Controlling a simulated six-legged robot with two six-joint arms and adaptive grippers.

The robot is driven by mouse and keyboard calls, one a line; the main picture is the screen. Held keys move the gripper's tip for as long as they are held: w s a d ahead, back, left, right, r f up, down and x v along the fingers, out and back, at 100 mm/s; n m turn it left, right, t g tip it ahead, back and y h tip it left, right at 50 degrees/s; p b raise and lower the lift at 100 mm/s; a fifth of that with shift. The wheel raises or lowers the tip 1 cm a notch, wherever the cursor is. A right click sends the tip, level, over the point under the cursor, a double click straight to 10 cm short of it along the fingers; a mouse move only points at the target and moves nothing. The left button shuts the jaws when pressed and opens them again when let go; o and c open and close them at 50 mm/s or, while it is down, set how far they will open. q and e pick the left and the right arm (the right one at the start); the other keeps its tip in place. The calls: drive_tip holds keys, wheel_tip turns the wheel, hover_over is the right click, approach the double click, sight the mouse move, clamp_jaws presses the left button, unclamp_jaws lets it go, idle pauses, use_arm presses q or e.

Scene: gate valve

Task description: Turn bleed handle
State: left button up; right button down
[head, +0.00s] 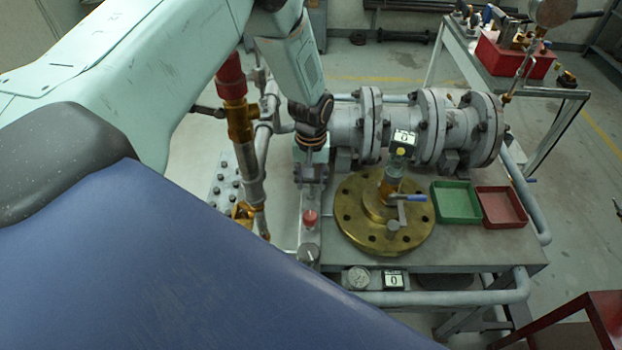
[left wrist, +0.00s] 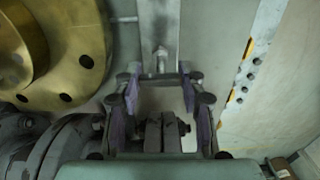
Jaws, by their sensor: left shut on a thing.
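My left gripper (head: 311,172) points down beside the grey pipe flanges, over a narrow grey metal strip. In the left wrist view its two purple-padded fingers (left wrist: 165,100) stand apart on either side of a grey metal piece (left wrist: 163,132). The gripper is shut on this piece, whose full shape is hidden. A small lever with a blue grip (head: 414,198) sits on the stem over the brass flange (head: 350,217), clear of the gripper to its right. I cannot tell for sure which part is the bleed handle. My right gripper is not in view.
A green tray (head: 456,202) and a red tray (head: 502,207) lie right of the brass flange. A red knob (head: 310,217) stands in front of the gripper. A red-topped brass pipe (head: 238,115) rises to its left. A round gauge (head: 358,277) is at the front edge.

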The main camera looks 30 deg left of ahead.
use_arm(q)
drive_tip(key=o, duration=1.2)
drive_tip(key=shift+c, duration=0.2)
drive_tip(key=shift+r, duration=0.1)
wheel_tip(320, 180, up, 12)
idle(0.3)
